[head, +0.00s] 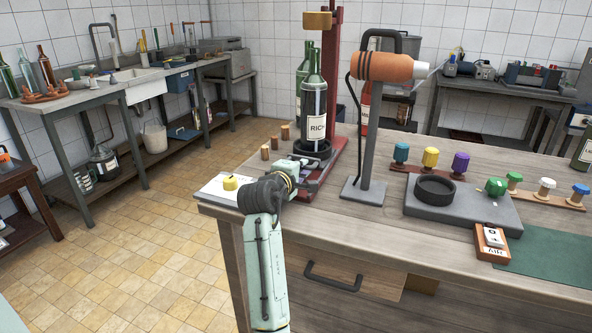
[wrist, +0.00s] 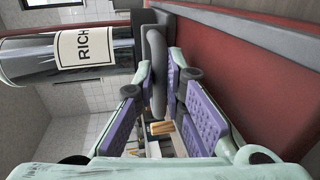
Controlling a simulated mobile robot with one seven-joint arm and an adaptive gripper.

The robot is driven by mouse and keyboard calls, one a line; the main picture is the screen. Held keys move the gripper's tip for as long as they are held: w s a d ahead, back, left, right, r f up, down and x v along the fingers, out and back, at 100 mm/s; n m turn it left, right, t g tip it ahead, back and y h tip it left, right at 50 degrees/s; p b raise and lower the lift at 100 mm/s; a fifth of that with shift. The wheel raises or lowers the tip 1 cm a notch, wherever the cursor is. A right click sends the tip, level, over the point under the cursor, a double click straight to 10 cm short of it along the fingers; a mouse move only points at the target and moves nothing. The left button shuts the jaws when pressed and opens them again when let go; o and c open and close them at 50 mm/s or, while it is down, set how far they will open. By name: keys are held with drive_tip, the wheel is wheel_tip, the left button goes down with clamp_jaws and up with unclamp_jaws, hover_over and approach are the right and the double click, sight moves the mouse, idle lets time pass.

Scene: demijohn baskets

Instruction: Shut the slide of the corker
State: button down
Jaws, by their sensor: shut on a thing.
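The corker (head: 330,95) has a tall red post and a red base near the left end of the workbench. A dark bottle labelled RICH (head: 315,105) stands upright in a dark round cup (head: 313,152) on its base; it lies sideways in the wrist view (wrist: 80,52). My gripper (head: 316,170) reaches low at the front of the corker. In the wrist view its purple-padded fingers (wrist: 160,82) are shut on a dark grey rounded bar (wrist: 154,45) near the bottle's foot. I cannot tell whether this bar belongs to the slide, nor how far the slide stands open.
Several corks (head: 275,143) stand left of the corker. An orange heat tool (head: 385,67) on a grey stand is close at the right. A grey block with a black ring (head: 435,190) and coloured knobs stand farther right.

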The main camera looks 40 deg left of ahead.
drive_tip(key=shift+w+a, duration=0.2)
drive_tip(key=shift+w, duration=0.35)
drive_tip(key=c, duration=1.9)
unclamp_jaws()
drive_tip(key=shift+s, duration=0.15)
drive_tip(key=v, duration=1.2)
drive_tip(key=shift+d, duration=0.1)
